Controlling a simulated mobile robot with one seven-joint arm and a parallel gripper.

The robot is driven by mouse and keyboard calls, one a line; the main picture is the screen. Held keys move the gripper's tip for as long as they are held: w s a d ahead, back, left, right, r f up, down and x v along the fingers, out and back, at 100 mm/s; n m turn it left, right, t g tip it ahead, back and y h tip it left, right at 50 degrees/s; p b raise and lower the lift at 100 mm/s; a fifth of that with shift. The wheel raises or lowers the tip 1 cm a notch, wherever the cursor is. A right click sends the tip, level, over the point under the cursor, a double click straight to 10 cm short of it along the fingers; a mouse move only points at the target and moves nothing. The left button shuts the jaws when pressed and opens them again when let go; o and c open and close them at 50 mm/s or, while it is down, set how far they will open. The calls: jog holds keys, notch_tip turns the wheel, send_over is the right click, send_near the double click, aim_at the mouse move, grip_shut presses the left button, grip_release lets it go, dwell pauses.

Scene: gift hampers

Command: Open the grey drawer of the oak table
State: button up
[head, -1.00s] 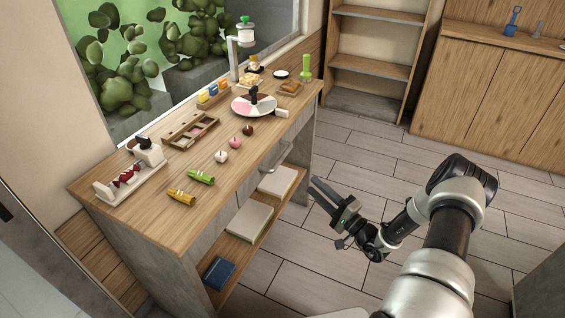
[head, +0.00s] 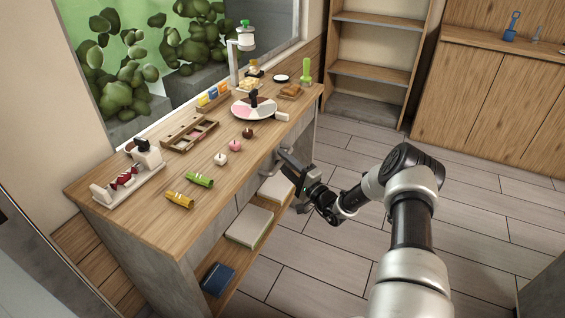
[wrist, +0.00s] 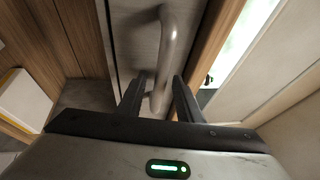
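The oak table (head: 130,218) stands at the left in the head view, with a grey drawer front (head: 246,190) under its top. In the wrist view the grey drawer front (wrist: 134,42) fills the middle, flush as far as I can see, with a curved metal bar handle (wrist: 172,45). My gripper (wrist: 158,96) is open, with one finger on each side of the handle's near end. I cannot tell whether either finger touches it.
The shelf below holds pale boxes (head: 250,222) and a blue book (head: 219,278). The floor (head: 450,240) to the right is clear.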

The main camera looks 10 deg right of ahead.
jog(key=shift+w+a, duration=0.2)
jog(key=shift+w, duration=0.1)
grip_shut()
jog(key=s+d, duration=1.2)
jog(key=d, duration=0.5)
jog(key=shift+s+d, duration=0.2)
jog(key=shift+s, duration=0.1)
grip_release()
